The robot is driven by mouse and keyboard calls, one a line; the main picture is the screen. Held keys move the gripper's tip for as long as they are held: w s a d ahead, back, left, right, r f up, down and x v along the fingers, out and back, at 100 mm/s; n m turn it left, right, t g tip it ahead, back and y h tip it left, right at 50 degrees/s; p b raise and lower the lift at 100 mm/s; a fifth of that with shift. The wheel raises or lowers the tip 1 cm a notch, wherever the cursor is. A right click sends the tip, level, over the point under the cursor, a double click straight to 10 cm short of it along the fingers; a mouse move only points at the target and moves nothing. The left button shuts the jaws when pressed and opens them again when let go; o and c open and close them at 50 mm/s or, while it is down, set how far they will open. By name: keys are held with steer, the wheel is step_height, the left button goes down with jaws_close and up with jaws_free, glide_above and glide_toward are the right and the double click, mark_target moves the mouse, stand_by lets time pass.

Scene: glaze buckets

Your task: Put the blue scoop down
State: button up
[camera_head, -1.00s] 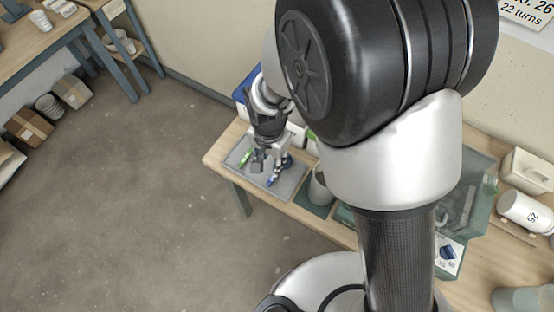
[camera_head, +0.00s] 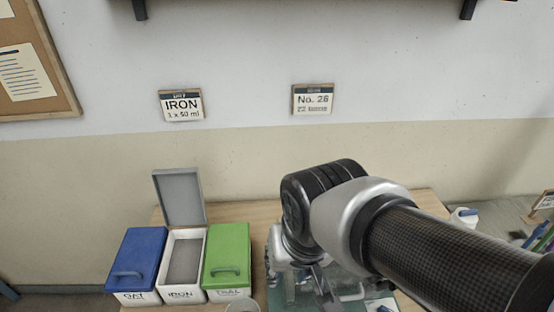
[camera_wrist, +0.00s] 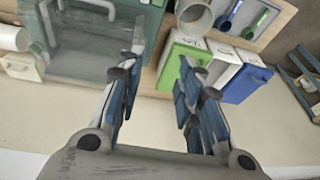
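The blue scoop (camera_wrist: 226,24) lies in the grey tray (camera_wrist: 244,28) at the top of the wrist view, beside the green scoop (camera_wrist: 262,20). Its upper part is cut off by the picture edge. My gripper (camera_wrist: 156,88) is open, with its two blue-padded fingers wide apart and nothing between them. It is clear of the blue scoop. In the head view my gripper (camera_head: 322,284) is low in the picture, partly hidden by my arm. The blue scoop is not visible there.
A blue-lidded bin (camera_head: 137,258), an open IRON bin (camera_head: 184,258) with its lid raised, and a green-lidded bin (camera_head: 227,252) stand in a row. A pale cylindrical cup (camera_wrist: 195,16) stands near the tray. A clear greenish box (camera_wrist: 95,45) is at the left of the wrist view.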

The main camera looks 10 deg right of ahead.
steer(key=s+d+r+t, duration=0.1)
steer(key=s+d+r, duration=0.1)
steer(key=s+d, duration=0.4)
steer(key=shift+s+d+r+h, duration=0.3)
steer(key=shift+d+h, duration=0.05)
steer(key=shift+h, duration=0.05)
steer(key=shift+f+b, duration=0.3)
steer(key=shift+c, duration=0.2)
stand_by(0.4)
